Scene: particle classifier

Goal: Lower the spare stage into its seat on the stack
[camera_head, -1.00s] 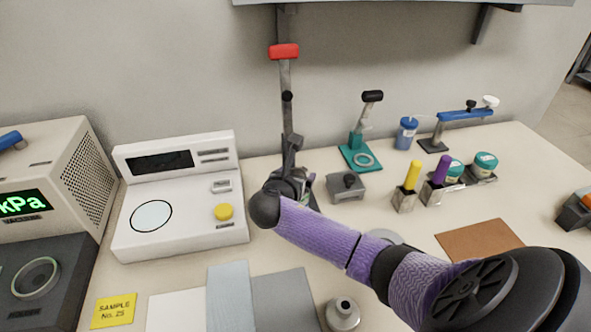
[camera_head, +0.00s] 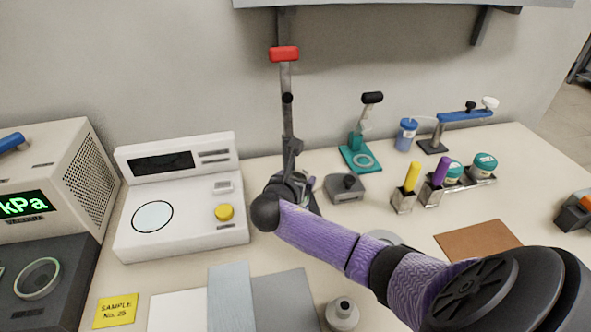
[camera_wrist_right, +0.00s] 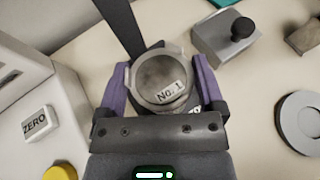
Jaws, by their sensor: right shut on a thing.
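My right gripper (camera_wrist_right: 162,76) is shut on a round grey metal stage (camera_wrist_right: 160,70) with a raised rim and a label reading "No. 1". The purple fingers stand on either side of it. Part of another label shows just below the stage, close to my right finger, but what it belongs to is mostly hidden. In the head view my right gripper (camera_head: 300,184) is at the foot of a dark post (camera_head: 286,110) with a red-handled top. My wrist hides the stage and most of the stack there. The gap between stage and seat cannot be judged. My left gripper is not in view.
A white instrument (camera_head: 180,235) with a yellow knob stands left of my gripper. A grey block (camera_head: 345,190) with a black knob and a teal stand (camera_head: 360,158) are to the right.

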